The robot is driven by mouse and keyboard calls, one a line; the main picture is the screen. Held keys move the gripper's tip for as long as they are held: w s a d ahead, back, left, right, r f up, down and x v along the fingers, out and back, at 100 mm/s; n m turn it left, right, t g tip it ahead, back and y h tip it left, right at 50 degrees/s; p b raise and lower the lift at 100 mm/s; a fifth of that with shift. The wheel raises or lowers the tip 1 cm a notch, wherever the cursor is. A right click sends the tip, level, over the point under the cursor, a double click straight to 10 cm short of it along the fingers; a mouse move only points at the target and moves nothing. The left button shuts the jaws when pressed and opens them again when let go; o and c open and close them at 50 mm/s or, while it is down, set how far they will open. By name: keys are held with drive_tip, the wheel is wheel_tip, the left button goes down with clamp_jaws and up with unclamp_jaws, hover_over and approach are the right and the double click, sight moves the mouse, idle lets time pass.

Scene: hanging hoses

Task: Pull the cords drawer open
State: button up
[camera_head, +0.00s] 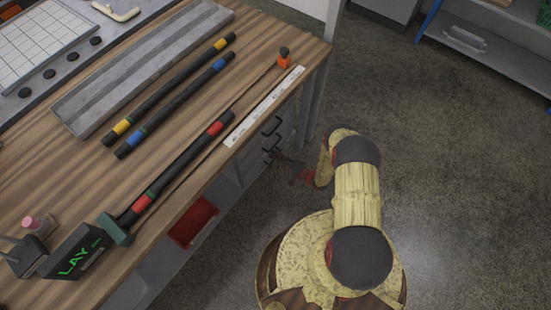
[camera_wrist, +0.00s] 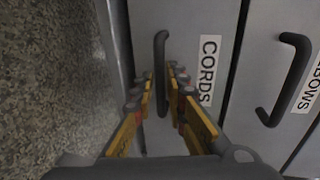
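The cords drawer (camera_wrist: 205,25) is a grey front with a white label (camera_wrist: 207,70) reading CORDS, turned sideways in the wrist view. Its dark bar handle (camera_wrist: 161,55) stands out from the front, left of the label. My gripper (camera_wrist: 162,82) has its yellow-and-red fingers apart, one on each side of the handle, with gaps showing between. The drawer front looks shut. In the head view, my gripper (camera_head: 297,172) is beside the table's right side, near the dark handles; the drawer label is hidden there.
Open floor (camera_head: 450,170) lies right of my arm.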

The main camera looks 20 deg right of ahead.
clamp_jaws()
drive_tip(key=shift+s, duration=0.15)
idle(0.7)
